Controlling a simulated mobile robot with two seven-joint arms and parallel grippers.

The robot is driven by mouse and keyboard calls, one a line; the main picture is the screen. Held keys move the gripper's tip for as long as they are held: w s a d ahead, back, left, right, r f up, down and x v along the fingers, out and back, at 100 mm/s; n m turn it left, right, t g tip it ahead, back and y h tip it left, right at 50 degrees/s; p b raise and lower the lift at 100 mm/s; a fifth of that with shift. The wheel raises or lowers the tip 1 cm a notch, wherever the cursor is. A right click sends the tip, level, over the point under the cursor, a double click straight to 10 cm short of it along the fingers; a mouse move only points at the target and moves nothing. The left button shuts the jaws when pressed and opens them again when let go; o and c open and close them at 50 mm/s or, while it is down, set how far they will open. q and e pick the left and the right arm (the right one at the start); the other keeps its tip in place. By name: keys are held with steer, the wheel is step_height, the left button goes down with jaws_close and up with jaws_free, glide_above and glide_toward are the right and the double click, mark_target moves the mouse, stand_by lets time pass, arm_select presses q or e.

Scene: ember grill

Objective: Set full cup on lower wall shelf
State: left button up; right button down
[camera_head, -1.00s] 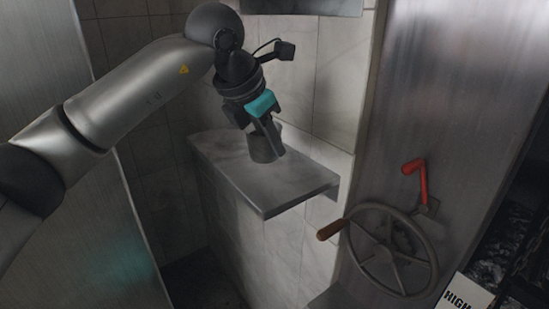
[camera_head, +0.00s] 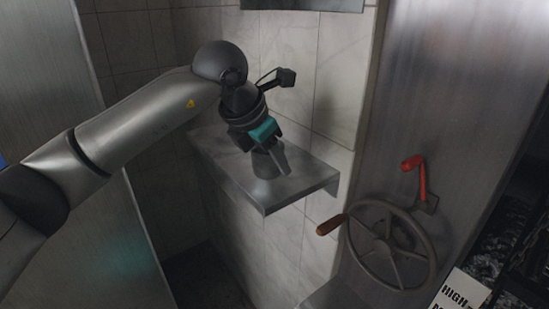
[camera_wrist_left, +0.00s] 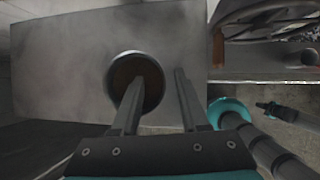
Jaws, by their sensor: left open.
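The cup (camera_head: 264,167) is dark grey and stands upright on the lower wall shelf (camera_head: 312,184), a grey metal slab. In the left wrist view the cup (camera_wrist_left: 151,91) shows its round mouth from above, with something brown inside. My left gripper (camera_head: 272,160) is open at the cup. In the left wrist view, one finger of the gripper (camera_wrist_left: 160,82) overlaps the cup's mouth and the other lies to the right, clear of the rim. I cannot tell whether the first finger touches the cup.
A handwheel (camera_head: 392,245) with a wooden handle and a red lever (camera_head: 416,178) are on the metal panel to the right of the shelf. A tiled wall (camera_head: 335,80) stands behind the shelf. Bare shelf surface lies around the cup.

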arm_select(q)
steer(key=v, duration=1.2)
steer(key=shift+b, duration=0.4)
